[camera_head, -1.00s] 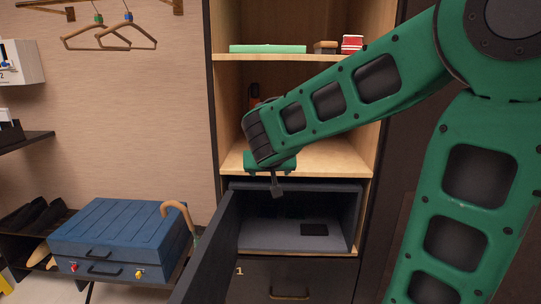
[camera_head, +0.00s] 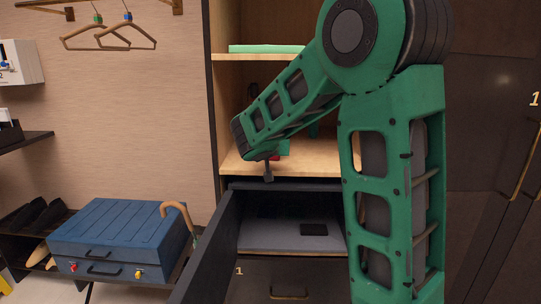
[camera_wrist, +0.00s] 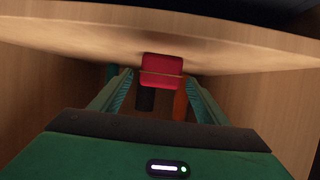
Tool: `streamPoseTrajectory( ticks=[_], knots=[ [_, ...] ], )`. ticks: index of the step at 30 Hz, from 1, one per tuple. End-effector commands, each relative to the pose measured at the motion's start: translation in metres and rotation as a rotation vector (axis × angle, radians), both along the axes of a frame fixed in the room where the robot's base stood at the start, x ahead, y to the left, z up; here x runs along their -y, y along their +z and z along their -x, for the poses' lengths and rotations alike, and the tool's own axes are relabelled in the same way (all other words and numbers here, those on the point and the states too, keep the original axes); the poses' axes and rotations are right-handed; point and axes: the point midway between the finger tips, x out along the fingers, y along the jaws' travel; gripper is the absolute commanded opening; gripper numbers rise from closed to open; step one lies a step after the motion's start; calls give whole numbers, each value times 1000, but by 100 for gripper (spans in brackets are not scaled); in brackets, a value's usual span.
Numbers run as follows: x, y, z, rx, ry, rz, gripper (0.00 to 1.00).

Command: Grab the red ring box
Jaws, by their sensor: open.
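The red ring box (camera_wrist: 161,66), with a thin gold band across it, shows in the wrist view between and just past the fingertips of my gripper (camera_wrist: 158,78). My gripper is open, with a finger on each side of the box; I cannot tell whether either touches it. In the head view, my gripper (camera_head: 268,172) is low in the middle cabinet compartment, at its front. A small red patch (camera_head: 276,157) beside it may be the box; the rest is hidden by my arm.
The wooden shelf (camera_head: 238,161) is close to my gripper. Below it, a dark safe (camera_head: 285,233) stands open, its door (camera_head: 208,250) swung out left. Dark (camera_wrist: 145,98) and orange (camera_wrist: 180,103) things show behind the box. A blue suitcase (camera_head: 120,235) lies left.

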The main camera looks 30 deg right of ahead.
Motion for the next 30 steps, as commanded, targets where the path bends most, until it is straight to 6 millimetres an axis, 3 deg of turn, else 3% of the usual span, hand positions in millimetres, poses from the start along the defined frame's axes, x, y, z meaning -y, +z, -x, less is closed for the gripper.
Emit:
streamPoseTrajectory(
  ticks=[6,15,21,30],
  knots=[
    [15,-10,-19,-2,0,1,69],
    [17,-11,-22,-1,0,1,69],
    [17,-11,-21,-1,0,0,24],
    [17,-10,-21,-1,0,1,24]
  ],
)
